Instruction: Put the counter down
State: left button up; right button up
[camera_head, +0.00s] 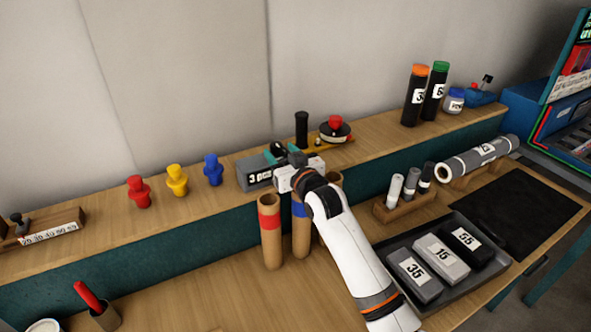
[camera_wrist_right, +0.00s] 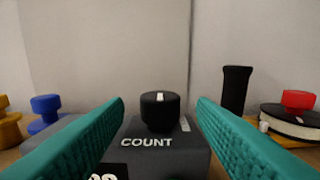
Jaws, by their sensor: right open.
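The counter (camera_head: 254,175) is a grey box with a number window on its front, resting on the raised wooden shelf. In the right wrist view the counter (camera_wrist_right: 150,143) bears the word COUNT and has a black knob (camera_wrist_right: 160,112) on top. My right gripper (camera_head: 280,153) is at the counter's top, hiding its right part in the head view. Its teal fingers are open, one on each side of the knob and apart from it in the right wrist view (camera_wrist_right: 160,101). My left gripper is not in view.
Red (camera_head: 139,191), yellow (camera_head: 177,180) and blue (camera_head: 213,169) pegs stand left of the counter. A black post (camera_head: 301,130) and a red-knobbed round item (camera_head: 335,128) stand behind right. Cork-coloured tubes (camera_head: 270,245) stand below the shelf. A tray (camera_head: 452,292) holds numbered blocks.

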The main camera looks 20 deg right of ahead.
jog(key=s+d+b, duration=0.1)
jog(key=s, duration=0.7)
jog(key=shift+s+d, duration=0.4)
